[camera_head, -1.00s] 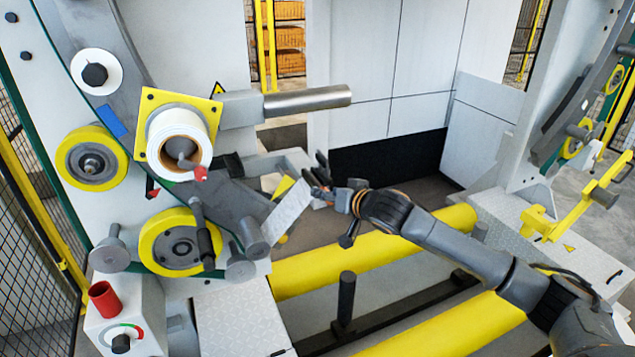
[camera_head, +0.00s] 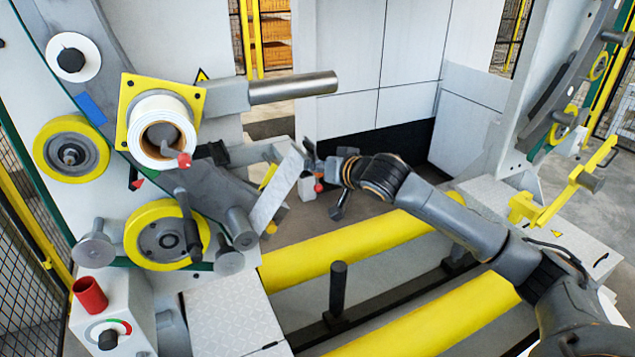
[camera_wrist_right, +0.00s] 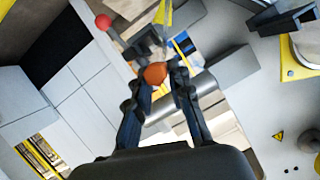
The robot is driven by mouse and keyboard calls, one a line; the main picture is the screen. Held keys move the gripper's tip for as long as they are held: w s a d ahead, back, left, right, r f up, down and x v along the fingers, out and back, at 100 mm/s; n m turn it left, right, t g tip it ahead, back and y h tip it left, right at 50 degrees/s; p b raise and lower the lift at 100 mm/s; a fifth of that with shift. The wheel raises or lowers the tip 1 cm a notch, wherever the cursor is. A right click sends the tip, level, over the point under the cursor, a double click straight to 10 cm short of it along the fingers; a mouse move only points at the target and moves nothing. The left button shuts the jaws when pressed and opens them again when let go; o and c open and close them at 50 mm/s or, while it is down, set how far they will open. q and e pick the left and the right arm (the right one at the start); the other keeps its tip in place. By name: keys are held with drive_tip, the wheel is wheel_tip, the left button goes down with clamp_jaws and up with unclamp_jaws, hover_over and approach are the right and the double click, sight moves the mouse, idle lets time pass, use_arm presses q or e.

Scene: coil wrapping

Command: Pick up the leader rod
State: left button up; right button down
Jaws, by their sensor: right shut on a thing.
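My right gripper (camera_head: 318,165) is in the middle of the head view, just right of a pale flat strip (camera_head: 275,190). In the right wrist view its two dark fingers (camera_wrist_right: 158,85) are shut about an orange-red ball end (camera_wrist_right: 155,74), which I take for an end of the leader rod. A second red ball (camera_wrist_right: 103,20) shows at the upper left there. A small red ball (camera_head: 318,187) shows just below the gripper in the head view. The rod's shaft is mostly hidden, and its link to the strip is unclear. My left gripper is not in view.
A white film roll (camera_head: 165,130) sits on a yellow square plate, with a red knob (camera_head: 184,160) in front. A metal bar (camera_head: 293,87) juts out above my gripper. Yellow rollers (camera_head: 350,247) and a dark post (camera_head: 338,288) lie below my arm.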

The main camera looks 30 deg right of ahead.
drive_tip(key=s+a+r+b, duration=0.3)
drive_tip(key=s+a+r, duration=0.3)
drive_tip(key=s+r, duration=0.3)
drive_tip(key=shift+s+b, duration=0.3)
drive_tip(key=shift+s, duration=1.2)
drive_tip(key=shift+w, duration=0.1)
drive_tip(key=shift+w+d+f+b, duration=0.25)
drive_tip(key=shift+w+d+f, duration=0.75)
drive_tip(key=shift+w+f, duration=0.75)
drive_tip(key=shift+w+d+f+b, duration=0.2)
drive_tip(key=shift+w+d+f, duration=0.95)
drive_tip(key=shift+w, duration=1.2)
drive_tip(key=shift+w+d+f+b, duration=0.25)
drive_tip(key=shift+w+d+f, duration=0.65)
drive_tip(key=shift+w+f, duration=0.9)
drive_tip(key=shift+w+r, duration=0.25)
drive_tip(key=shift+r, duration=0.05)
drive_tip(key=shift+r+p, duration=0.1)
drive_tip(key=shift+p, duration=0.3)
